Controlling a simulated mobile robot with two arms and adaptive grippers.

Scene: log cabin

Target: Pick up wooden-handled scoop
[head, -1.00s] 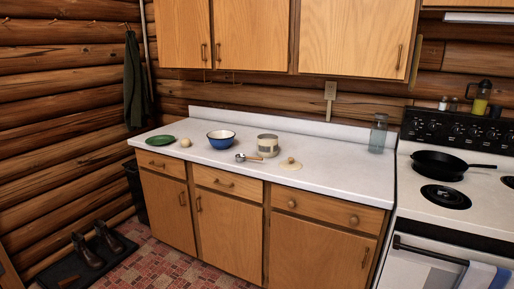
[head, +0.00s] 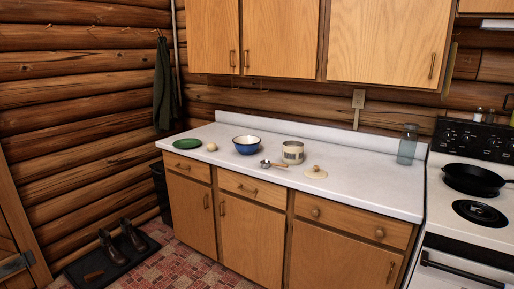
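The wooden-handled scoop (head: 266,163) lies on the white countertop (head: 370,190), in front of the blue bowl and the canister. Its metal bowl is at the left and its short wooden handle (head: 280,166) points right. It is small in the head view, and nothing covers it. Neither of my grippers is in view.
Around the scoop stand a blue bowl (head: 247,146), a beige canister (head: 292,153) and a pale knobbed lid (head: 315,173). A green plate (head: 187,144), a round pale object (head: 211,147) and a glass jar (head: 407,145) are farther off. A stove holds a black skillet (head: 474,179). Boots (head: 122,240) stand at left.

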